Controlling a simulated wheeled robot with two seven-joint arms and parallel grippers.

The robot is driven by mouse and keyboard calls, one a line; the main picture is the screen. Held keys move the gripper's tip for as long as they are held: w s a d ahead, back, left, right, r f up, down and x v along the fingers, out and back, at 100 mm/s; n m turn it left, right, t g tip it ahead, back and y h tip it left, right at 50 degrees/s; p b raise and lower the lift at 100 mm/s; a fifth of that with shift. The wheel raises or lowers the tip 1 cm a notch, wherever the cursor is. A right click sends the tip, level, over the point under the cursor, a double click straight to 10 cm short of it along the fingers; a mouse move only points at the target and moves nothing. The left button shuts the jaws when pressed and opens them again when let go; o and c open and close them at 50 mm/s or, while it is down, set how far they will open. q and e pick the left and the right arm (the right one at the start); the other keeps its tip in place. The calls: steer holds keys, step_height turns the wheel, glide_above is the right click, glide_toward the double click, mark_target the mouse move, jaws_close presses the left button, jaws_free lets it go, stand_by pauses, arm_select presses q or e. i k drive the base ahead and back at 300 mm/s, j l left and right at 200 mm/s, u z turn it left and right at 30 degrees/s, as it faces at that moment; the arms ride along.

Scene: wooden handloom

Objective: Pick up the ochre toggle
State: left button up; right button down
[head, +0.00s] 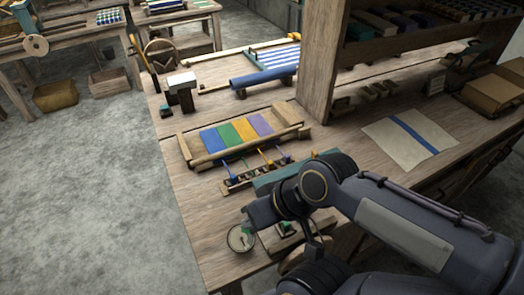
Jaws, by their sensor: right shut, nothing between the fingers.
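A striped cloth of blue, green, ochre and purple (238,134) is stretched on a small wooden frame on the workbench. In front of it is a low wooden rack (240,181) with small coloured toggles on thin stems. The ochre toggle (270,164) seems to be the yellowish one near the rack's middle; it is very small here. A blue toggle (233,178) is to its left. My right gripper (252,222) is in front of the rack, near the bench's front left, shut and apart from the toggles. My wrist hides part of its fingers. My left gripper is not in view.
A round dish (241,238) is beside my right gripper at the bench edge. A teal flat piece (268,181) lies behind my wrist. A wooden post (318,75) and shelf stand behind. A cloth with a blue stripe (410,134) lies at right.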

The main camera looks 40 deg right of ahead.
mark_target(270, 166)
steer(key=z, duration=1.5)
